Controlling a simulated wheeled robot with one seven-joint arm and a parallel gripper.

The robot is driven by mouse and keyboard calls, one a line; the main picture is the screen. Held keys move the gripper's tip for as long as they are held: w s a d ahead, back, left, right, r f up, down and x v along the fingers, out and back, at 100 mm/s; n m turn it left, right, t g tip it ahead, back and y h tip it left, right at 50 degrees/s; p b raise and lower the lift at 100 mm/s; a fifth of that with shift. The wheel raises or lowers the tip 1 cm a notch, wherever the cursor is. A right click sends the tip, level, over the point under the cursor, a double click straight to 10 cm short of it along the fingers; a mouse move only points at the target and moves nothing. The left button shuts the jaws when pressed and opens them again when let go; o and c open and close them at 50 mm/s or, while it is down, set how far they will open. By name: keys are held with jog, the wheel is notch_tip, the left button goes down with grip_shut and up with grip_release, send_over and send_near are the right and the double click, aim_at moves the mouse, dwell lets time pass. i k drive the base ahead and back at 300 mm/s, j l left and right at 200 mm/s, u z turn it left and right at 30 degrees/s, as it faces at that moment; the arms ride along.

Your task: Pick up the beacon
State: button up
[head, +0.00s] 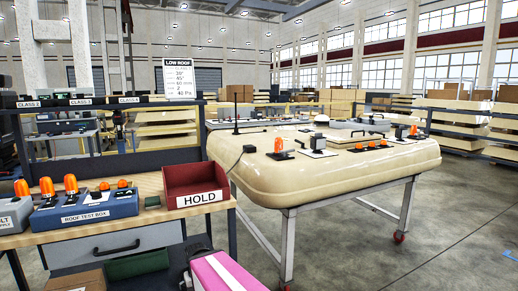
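Several orange domed lights show in the head view, and I cannot tell which one is the task's beacon. An upright orange beacon (279,147) stands near the front left of the cream cab roof (330,182). Another orange light (413,131) is at the roof's right side. On the workbench, an orange beacon (71,184) stands on the blue roof test box (85,211). Two more orange lights, one (46,187) and another (21,188), stand to its left. My gripper is not in view.
A red HOLD bin (197,199) stands at the bench's right end. The roof rests on a grey wheeled trolley (288,240). A row of small orange lamps (371,146) and a black-based fitting (318,147) are on the roof. Open floor (450,230) lies to the right.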

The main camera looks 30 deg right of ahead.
aim_at(278, 141)
jog(key=l+u, duration=0.25)
jog(key=l, duration=0.2)
jog(key=k+l+u, duration=0.1)
jog(key=l+u, duration=0.2)
jog(key=l, duration=0.15)
jog(key=k+l+u, duration=0.25)
jog(key=l, duration=0.15)
jog(key=i+l, duration=0.05)
jog(key=i, duration=0.05)
